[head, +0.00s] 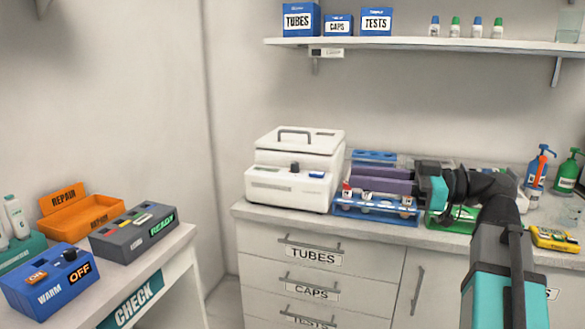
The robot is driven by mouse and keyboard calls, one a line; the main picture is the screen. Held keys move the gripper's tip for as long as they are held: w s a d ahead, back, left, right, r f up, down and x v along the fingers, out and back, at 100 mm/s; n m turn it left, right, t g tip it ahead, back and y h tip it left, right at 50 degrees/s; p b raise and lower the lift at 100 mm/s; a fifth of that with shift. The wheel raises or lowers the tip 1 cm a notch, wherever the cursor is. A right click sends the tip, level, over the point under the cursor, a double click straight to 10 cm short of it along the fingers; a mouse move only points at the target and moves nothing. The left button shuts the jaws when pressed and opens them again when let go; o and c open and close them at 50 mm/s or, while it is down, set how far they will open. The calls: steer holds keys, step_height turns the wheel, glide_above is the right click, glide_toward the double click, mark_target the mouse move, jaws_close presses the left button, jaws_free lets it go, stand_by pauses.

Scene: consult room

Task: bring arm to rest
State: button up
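My arm (497,250) comes up from the bottom right and bends left over the counter. Its end, my gripper (418,184), points left at the height of the tube racks. It is seen from behind and the side, so its finger opening is not clear. Purple-grey slabs (380,178) lie right at its tip; I cannot tell whether it touches them. A blue rack (376,216) with several capped tubes stands just below and left of the gripper. The arm hides part of a green rack (436,219).
A white machine (296,165) stands left on the counter (270,213). Blue and green pump bottles (537,172) and a yellow device (553,239) are close right of the arm. A shelf (400,43) hangs above. The CHECK table (150,262) at left holds an orange tray and control boxes.

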steer(key=w+a+f+m+g+p, duration=0.1)
steer(key=w+a+f+m+p, duration=0.2)
steer(key=f, duration=0.7)
steer(key=w+a+f+m+g+p, duration=0.1)
steer(key=w+a+f+p, duration=0.2)
steer(key=f, duration=0.7)
steer(key=s+a+f+m+g+h+p, duration=0.1)
steer(key=s+a+f, duration=0.1)
steer(key=f, duration=0.6)
steer(key=s+a+f+m+g+h+p, duration=0.1)
steer(key=s+a+f+m+h, duration=0.15)
steer(key=f, duration=0.55)
steer(key=s+a+f+g+h+p, duration=0.1)
steer(key=s+a+f, duration=0.2)
steer(key=f, duration=0.5)
steer(key=s+d+f+m+g+h+p, duration=0.2)
steer(key=s+f+g+h, duration=0.1)
steer(key=s+f, duration=0.75)
steer(key=s+d+f+m+g+h+p, duration=0.2)
steer(key=s+f+h, duration=0.1)
steer(key=s+f, duration=0.75)
steer(key=s+d+f+m+h, duration=0.4)
steer(key=d+f+h, duration=0.3)
steer(key=d, duration=0.4)
steer(key=shift+s+d+f, duration=0.35)
steer(key=shift+s+f, duration=0.25)
